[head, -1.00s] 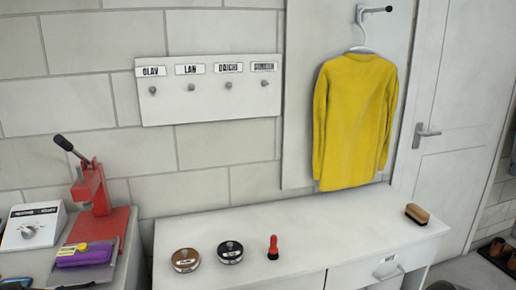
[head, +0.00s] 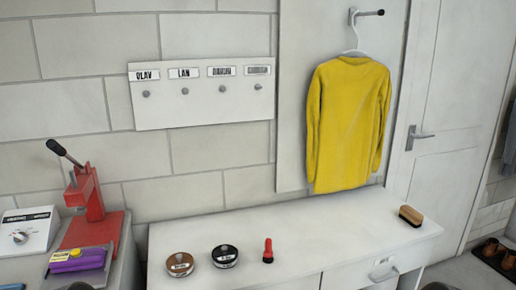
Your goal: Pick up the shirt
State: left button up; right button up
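A yellow long-sleeved shirt (head: 347,125) hangs on a white hanger (head: 355,42) from a dark-tipped wall hook (head: 366,13), against a pale panel at the upper right. Its lower hem hangs just above the back of the white table (head: 305,225).
Two round tins (head: 180,264) and (head: 225,256), a red-handled tool (head: 268,251) and a brush (head: 411,215) stand on the table; its middle is clear. A red press (head: 90,205) stands at left. A labelled peg board (head: 202,92) and a door (head: 440,120) are behind.

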aim_at(91, 259)
jog(key=u, duration=1.35)
jog(key=l+z, duration=0.35)
jog(key=l, duration=0.2)
